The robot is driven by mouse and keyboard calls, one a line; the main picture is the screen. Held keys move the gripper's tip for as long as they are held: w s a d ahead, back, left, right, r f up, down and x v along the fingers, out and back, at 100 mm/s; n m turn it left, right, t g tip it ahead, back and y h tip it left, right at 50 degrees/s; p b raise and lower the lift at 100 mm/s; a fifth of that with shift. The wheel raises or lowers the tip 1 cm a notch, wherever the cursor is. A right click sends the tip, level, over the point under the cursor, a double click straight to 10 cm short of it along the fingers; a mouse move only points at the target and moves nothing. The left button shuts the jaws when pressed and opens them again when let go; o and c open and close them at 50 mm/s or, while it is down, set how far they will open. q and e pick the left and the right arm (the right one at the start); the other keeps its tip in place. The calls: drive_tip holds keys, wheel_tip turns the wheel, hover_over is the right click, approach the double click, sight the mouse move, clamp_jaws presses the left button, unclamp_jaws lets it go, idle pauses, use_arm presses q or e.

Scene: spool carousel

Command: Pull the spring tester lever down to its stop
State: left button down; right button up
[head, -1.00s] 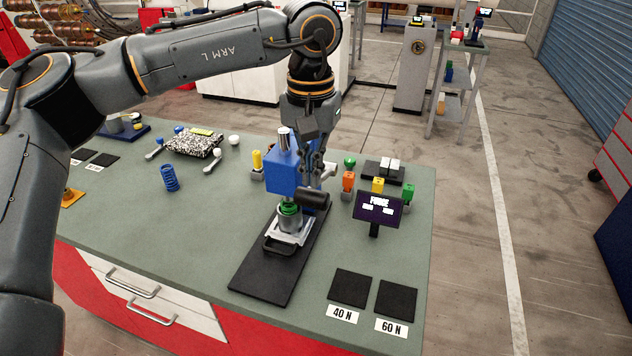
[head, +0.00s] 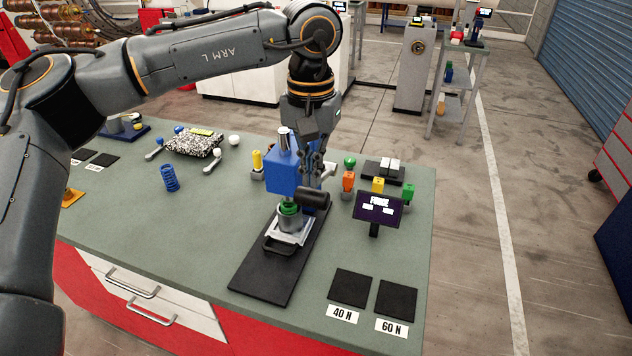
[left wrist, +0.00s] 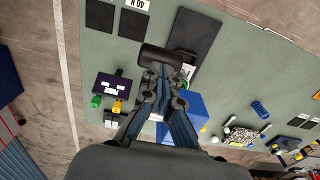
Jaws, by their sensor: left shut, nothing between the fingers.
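The spring tester has a blue head (head: 283,178) above a silver cup with a green spring (head: 290,208), on a long black base plate (head: 265,276). The lever's black cylindrical grip (head: 312,197) sticks out at the head's right side; it also shows in the left wrist view (left wrist: 158,56). My left gripper (head: 322,180) points down beside the blue head, just above and behind the grip. In the left wrist view, its fingertips (left wrist: 163,74) are together, close against the grip, with nothing between them. I cannot tell whether they touch it. The lever arm is mostly hidden. My right gripper is not in view.
A force display (head: 378,208) stands right of the tester, near several coloured blocks. Black pads labelled 40 N (head: 350,288) and 60 N (head: 396,300) lie at the front right. The bench top (head: 180,230) is clear left of the tester.

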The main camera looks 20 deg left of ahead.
sight(310, 194)
use_arm(q)
drive_tip(key=shift+f+b, duration=0.6)
drive_tip(key=shift+f, duration=0.35)
drive_tip(key=shift+s+f+b, duration=0.15)
drive_tip(key=shift+f+b, duration=0.3)
drive_tip(key=shift+f, duration=0.05)
drive_tip(key=shift+s+f+b, duration=0.15)
drive_tip(key=shift+f+b, duration=0.25)
drive_tip(key=shift+f, duration=0.1)
drive_tip(key=shift+s+f+b, duration=0.25)
drive_tip(key=shift+f+b, duration=0.6)
drive_tip(key=shift+f, duration=0.3)
drive_tip(key=shift+s+f+b, duration=0.1)
drive_tip(key=shift+f+b, duration=0.75)
drive_tip(key=shift+f, duration=0.15)
